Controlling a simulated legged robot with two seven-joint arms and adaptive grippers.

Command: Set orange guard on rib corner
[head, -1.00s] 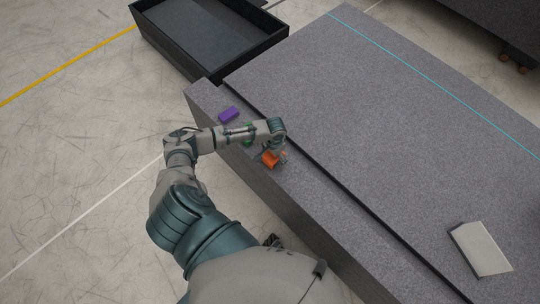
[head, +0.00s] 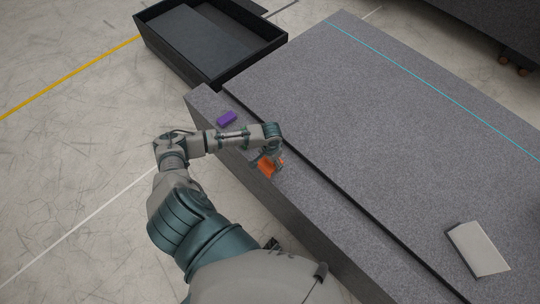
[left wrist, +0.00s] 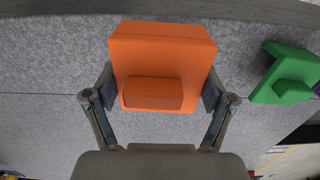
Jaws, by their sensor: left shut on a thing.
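The orange guard (head: 267,168) is at the near edge of the granite ledge (head: 310,195), the strip beside the dark groove. In the left wrist view the guard (left wrist: 162,50) is a block with a raised grip piece. My left gripper (head: 272,156) is shut on it, with a finger on each side of the grip area in the left wrist view. The arm partly covers the guard in the head view. I cannot tell whether the guard touches the granite. My right gripper is not in view.
A green guard (left wrist: 290,75) lies to the right in the left wrist view. A purple block (head: 227,118) lies on the ledge beyond my forearm. A black tray (head: 235,75) stands at the ledge's far end. A pale block (head: 478,250) lies on the wide clear bed (head: 370,110).

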